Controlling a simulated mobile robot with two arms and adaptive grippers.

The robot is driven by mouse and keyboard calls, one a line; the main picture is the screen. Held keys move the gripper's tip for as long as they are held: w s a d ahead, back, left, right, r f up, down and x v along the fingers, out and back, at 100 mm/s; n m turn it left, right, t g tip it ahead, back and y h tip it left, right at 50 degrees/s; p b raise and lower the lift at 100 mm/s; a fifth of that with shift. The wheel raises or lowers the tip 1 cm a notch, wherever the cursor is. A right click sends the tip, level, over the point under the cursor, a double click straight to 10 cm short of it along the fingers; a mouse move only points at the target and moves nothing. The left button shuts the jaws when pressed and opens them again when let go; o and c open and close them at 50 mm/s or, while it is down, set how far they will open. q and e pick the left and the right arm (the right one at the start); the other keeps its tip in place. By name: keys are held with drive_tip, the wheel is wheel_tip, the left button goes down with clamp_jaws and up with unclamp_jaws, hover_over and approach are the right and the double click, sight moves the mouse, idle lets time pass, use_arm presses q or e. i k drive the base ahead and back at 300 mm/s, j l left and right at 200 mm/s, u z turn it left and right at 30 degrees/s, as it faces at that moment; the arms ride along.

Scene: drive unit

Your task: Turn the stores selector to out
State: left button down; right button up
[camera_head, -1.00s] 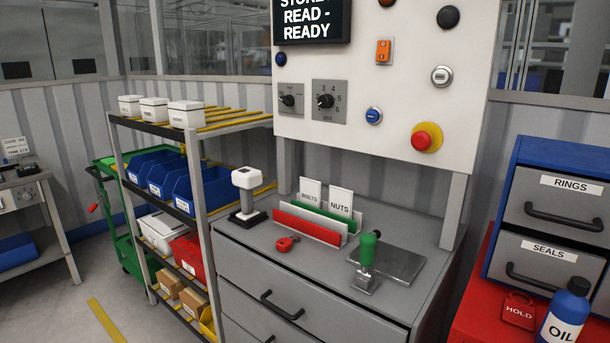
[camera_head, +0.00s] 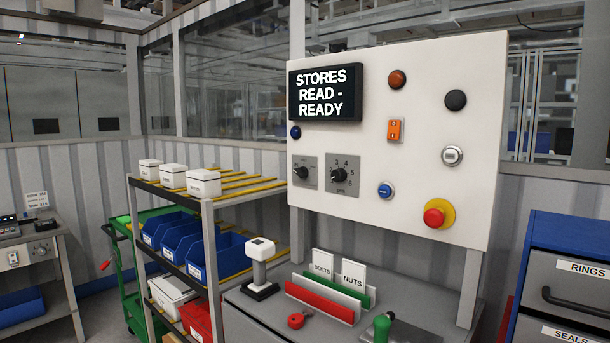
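The white control panel (camera_head: 420,150) stands upright above the grey bench. Below the display are two black rotary knobs on grey plates. The left knob (camera_head: 302,172) has small labels that I cannot read, and its pointer setting is too small to tell. The right knob (camera_head: 338,175) has a numbered scale with 3, 4, 5 and 6 legible. I cannot tell from the labels which knob is the stores selector. Neither of my grippers shows in the head view.
A red emergency button (camera_head: 435,217) on yellow, a blue button (camera_head: 385,190) and an orange switch (camera_head: 395,130) share the panel. A shelf with blue bins (camera_head: 220,256) is at left.

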sight(302, 173)
drive_tip(key=i+j, duration=0.15)
drive_tip(key=j, duration=0.2)
drive_tip(key=i+j, duration=0.15)
drive_tip(key=j, duration=0.25)
drive_tip(key=i+j, duration=0.15)
drive_tip(key=j, duration=0.2)
drive_tip(key=i+j+z, duration=0.1)
drive_tip(key=j, duration=0.25)
